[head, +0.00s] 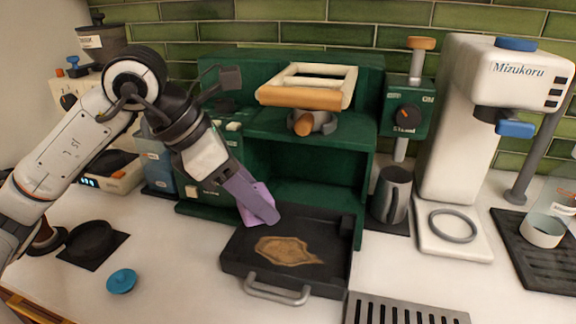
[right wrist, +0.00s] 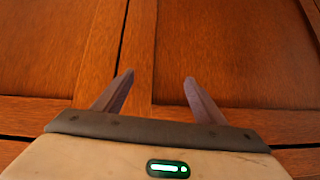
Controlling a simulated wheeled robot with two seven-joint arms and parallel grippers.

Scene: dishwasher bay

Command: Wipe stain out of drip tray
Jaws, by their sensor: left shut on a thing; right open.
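The black drip tray (head: 236,262) sits on the white counter in front of the green espresso machine (head: 365,150), with its grey handle (head: 278,290) facing me. A brown stain (head: 287,251) spreads over the middle of the tray floor. My left gripper (head: 262,208) is shut on a purple cloth (head: 257,203). It holds the cloth at the tray's back left, beside the stain; I cannot tell whether the cloth touches the tray. My right gripper (right wrist: 158,90) is open and empty in the right wrist view, facing brown wooden panels. It does not show in the head view.
A steel pitcher (head: 391,194) stands right of the tray, near the white Mizukoru machine (head: 470,120). A slotted grate (head: 400,312) lies at the front right. A blue lid-like disc (head: 122,281) and a black round piece (head: 91,240) lie to the left. Counter between disc and tray is clear.

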